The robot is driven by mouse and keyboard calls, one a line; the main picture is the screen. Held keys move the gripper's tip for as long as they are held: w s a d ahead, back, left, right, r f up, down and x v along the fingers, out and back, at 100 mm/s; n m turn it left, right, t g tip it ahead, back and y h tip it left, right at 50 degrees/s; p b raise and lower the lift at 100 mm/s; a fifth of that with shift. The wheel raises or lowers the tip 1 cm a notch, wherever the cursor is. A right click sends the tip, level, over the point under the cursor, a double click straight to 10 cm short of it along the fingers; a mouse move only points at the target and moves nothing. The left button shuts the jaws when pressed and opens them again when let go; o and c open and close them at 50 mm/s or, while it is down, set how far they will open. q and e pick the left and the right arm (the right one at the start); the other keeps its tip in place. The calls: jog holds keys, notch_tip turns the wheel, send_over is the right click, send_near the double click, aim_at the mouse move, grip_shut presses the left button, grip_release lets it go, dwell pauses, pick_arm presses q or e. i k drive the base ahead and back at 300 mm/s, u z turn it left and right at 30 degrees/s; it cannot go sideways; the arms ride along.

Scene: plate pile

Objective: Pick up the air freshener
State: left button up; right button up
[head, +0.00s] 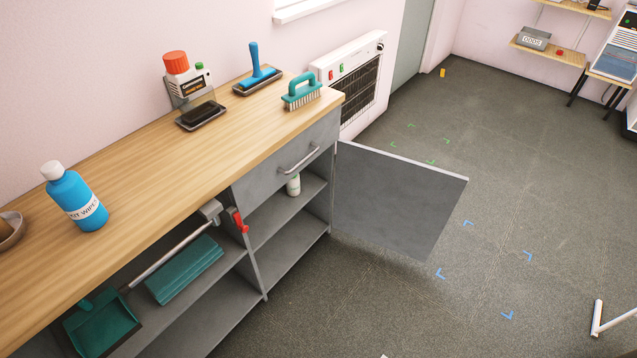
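A small pale can with a greenish band (293,185), which may be the air freshener, stands upright on the upper shelf of the grey cabinet (270,152), under the drawer. Its top is close below the drawer front. No label can be read on it. Neither of my grippers shows in the head view.
The grey cabinet door (400,200) stands open over the floor. The wooden worktop (150,165) holds a blue bottle (78,202), a red-topped container (178,68), a blue-handled tool (257,72) and a teal brush (301,92). A green dustpan (100,325) sits lower left.

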aim_at(293, 186)
jog(key=z, duration=0.9)
jog(key=i, duration=1.75)
jog(key=u, duration=3.15)
